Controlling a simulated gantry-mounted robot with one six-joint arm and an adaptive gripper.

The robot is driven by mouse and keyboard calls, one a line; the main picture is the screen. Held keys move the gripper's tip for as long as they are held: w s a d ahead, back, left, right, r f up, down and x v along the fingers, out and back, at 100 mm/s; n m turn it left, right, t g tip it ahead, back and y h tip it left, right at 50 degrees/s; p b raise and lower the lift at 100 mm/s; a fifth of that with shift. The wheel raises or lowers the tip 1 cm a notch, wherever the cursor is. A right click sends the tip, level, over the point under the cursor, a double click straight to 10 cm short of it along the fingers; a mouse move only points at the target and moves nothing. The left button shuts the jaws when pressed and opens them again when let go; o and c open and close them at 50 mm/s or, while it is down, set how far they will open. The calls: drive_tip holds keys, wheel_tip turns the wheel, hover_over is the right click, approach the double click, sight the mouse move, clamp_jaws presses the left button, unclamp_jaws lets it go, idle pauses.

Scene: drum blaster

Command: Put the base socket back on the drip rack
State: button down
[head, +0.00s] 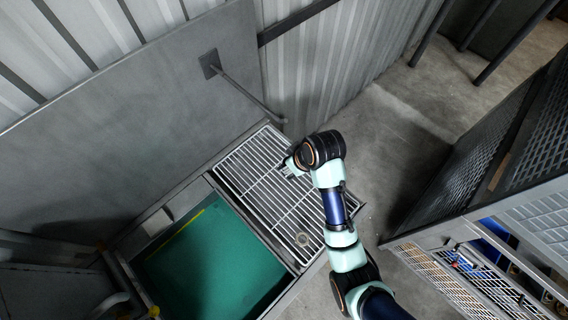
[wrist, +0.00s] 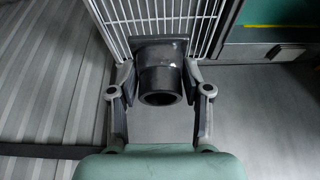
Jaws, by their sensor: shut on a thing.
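The base socket (wrist: 160,80) is a dark grey, short pipe with a squarish flange, seen in the wrist view between my fingers. My gripper (wrist: 160,76) is shut on its sides, and its round open end faces the camera. The drip rack (wrist: 130,14) is a pale wire grid behind the socket's flange; I cannot tell whether the flange touches it. In the head view the drip rack (head: 240,185) lies beside the green basin, and my gripper (head: 288,168) is over its upper right part. The socket is not clearly visible there, hidden by my wrist.
A green-bottomed basin (head: 215,262) adjoins the rack on the left. A rod (head: 243,92) sticks out from the wall panel above the rack. A mesh cabinet (head: 500,160) stands right; concrete floor lies between.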

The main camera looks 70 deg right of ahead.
drive_tip(key=shift+w+d+f, duration=0.1)
drive_tip(key=shift+d+f, duration=0.1)
drive_tip(key=shift+d, duration=0.25)
drive_tip(key=shift+a+f, duration=0.15)
drive_tip(key=shift+f, duration=0.05)
wheel_tip(320, 180, down, 20)
drive_tip(key=shift+r+b, duration=0.2)
drive_tip(key=shift+b, duration=1)
drive_tip(key=shift+f, duration=0.1)
drive_tip(key=c, duration=0.5)
unclamp_jaws()
drive_tip(key=shift+a+f, duration=0.1)
drive_tip(key=p+v, duration=0.2)
drive_tip(key=v, duration=1)
